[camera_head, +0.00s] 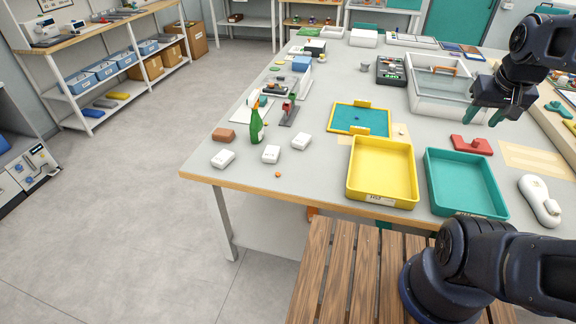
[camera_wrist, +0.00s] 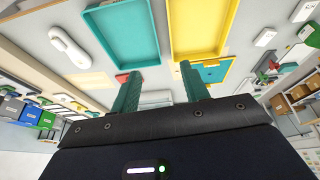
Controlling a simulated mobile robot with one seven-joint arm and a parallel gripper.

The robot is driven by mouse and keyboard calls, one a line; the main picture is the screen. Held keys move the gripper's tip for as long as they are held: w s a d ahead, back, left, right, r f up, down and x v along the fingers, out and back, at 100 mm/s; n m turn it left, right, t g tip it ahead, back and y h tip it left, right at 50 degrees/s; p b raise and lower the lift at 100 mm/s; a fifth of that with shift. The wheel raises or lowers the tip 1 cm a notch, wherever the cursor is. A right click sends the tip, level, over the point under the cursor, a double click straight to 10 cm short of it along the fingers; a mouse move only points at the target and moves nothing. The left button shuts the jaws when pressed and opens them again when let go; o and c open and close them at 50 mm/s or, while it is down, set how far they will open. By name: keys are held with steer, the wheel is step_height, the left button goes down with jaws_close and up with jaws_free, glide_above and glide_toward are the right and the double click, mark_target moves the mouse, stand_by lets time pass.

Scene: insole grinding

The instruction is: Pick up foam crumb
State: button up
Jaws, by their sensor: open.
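A small orange crumb (camera_head: 277,174), which looks like the foam crumb, lies on the grey table top near its front left edge, below two white blocks. It is too small to make out clearly in the wrist view. My gripper (camera_head: 483,117) is at the right of the head view, above the table near the white bin, far from the crumb. Its two teal fingers are apart, and the wrist view shows nothing between the fingertips (camera_wrist: 157,75).
A yellow tray (camera_head: 352,188) and a teal tray (camera_head: 434,190) stand along the front edge. A white bin (camera_head: 421,101) stands behind. Bare table surrounds the crumb.

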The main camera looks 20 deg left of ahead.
steer(key=w+a+f+n+h, duration=0.5)
steer(key=w+a+f+n, duration=0.75)
steer(key=a, duration=0.25)
steer(key=n+t+y, duration=0.7)
steer(key=n+t, duration=0.2)
steer(key=n, duration=1.5)
glide_toward(278, 173)
steer(key=x, duration=0.8)
steer(key=shift+c, duration=0.4)
steer(key=shift+s, duration=0.1)
jaws_close()
